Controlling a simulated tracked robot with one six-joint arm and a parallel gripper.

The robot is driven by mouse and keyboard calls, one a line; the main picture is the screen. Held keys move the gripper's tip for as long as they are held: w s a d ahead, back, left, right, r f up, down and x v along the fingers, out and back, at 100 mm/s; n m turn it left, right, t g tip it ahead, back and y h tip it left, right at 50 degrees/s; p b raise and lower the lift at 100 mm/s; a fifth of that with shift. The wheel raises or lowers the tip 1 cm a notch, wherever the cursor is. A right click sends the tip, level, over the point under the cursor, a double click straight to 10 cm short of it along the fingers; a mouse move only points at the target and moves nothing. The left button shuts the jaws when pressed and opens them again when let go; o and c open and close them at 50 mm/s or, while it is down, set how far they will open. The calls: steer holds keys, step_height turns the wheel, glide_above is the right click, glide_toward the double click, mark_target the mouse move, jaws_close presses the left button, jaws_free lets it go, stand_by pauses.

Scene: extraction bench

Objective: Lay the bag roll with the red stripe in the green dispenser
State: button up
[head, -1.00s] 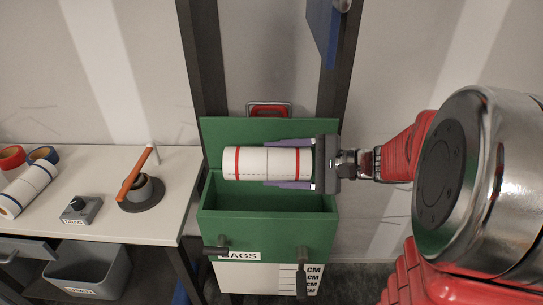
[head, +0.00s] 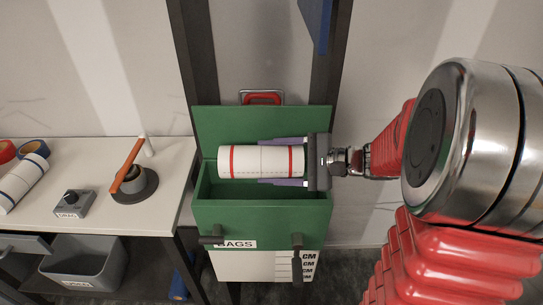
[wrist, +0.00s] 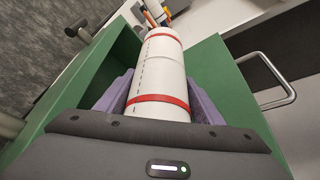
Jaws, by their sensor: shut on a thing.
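The white bag roll with red stripes (head: 245,162) lies level, left to right, in my gripper (head: 283,162). The purple fingers are shut on its right end, one along each long side. In the head view the roll is over the open top of the green dispenser (head: 262,217), in front of its tall back panel. I cannot tell whether it touches the dispenser. The wrist view shows the roll (wrist: 158,75) running away between the fingers, with green walls of the dispenser (wrist: 118,65) on both sides.
A white bench (head: 120,215) at the left holds a blue-striped roll (head: 22,182), coloured tape rolls, a grey knob box (head: 74,204) and a stand with an orange lever (head: 127,165). Two dark handles (head: 297,255) stick out from the dispenser's front. A grey bin (head: 80,262) sits under the bench.

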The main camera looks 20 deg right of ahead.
steer(key=shift+f, duration=0.3)
steer(key=o, duration=1.4)
steer(key=shift+c, duration=0.2)
steer(key=shift+r, duration=5)
